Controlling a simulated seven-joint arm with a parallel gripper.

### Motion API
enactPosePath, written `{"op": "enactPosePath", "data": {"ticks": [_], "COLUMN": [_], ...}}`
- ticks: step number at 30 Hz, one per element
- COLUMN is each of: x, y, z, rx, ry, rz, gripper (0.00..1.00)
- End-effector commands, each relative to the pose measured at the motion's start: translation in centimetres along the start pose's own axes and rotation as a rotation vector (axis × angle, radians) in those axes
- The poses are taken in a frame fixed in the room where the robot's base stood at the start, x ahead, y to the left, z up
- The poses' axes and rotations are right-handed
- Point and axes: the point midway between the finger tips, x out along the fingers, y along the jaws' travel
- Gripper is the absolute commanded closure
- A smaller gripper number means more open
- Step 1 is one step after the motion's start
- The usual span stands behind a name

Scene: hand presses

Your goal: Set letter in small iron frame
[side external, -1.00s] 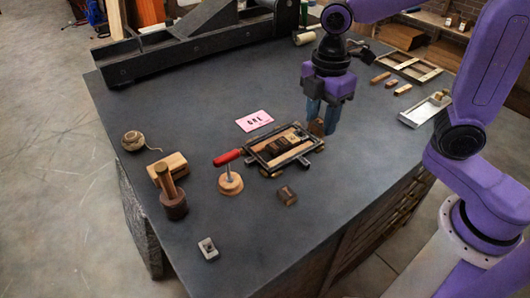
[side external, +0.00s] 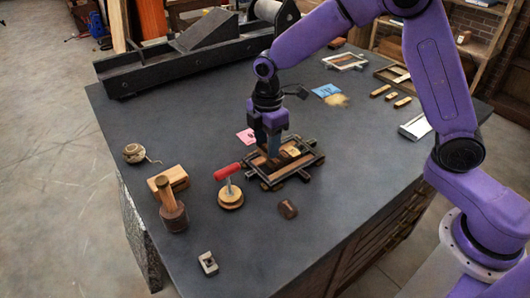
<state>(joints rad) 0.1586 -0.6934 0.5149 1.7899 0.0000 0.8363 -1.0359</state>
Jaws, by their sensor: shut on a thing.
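The small iron frame (side external: 306,166) is a dark rectangle with wooden strips inside, near the middle of the bench. My gripper (side external: 273,155) points down over the frame's left and back part, shut on a brown letter, which is mostly hidden by the fingers. I cannot tell whether the letter touches the frame bed. Another brown letter block (side external: 288,208) lies loose on the bench in front of the frame. A pink card (side external: 245,135) lies behind the frame, partly hidden by the gripper.
A red-handled tool on a round wooden base (side external: 230,195) stands close left of the frame. A mallet (side external: 172,212), wood block (side external: 168,180), twine ball (side external: 133,153) and small metal piece (side external: 208,263) are further left. Wooden pieces and trays lie back right.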

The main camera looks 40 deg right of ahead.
Motion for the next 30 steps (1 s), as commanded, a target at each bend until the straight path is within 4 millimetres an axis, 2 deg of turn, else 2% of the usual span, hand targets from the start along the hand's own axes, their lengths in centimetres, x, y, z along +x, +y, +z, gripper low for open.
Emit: {"op": "enactPosePath", "data": {"ticks": [5, 12, 30], "x": [0.8, 3.7, 4.7], "y": [0.5, 0.5, 0.6], "z": [-0.2, -0.2, -0.2], "rx": [0.0, -0.001, 0.0], "ry": [-0.001, -0.001, 0.0], "rz": [-0.001, -0.002, 0.0], "gripper": [0.86, 0.86, 0.86]}}
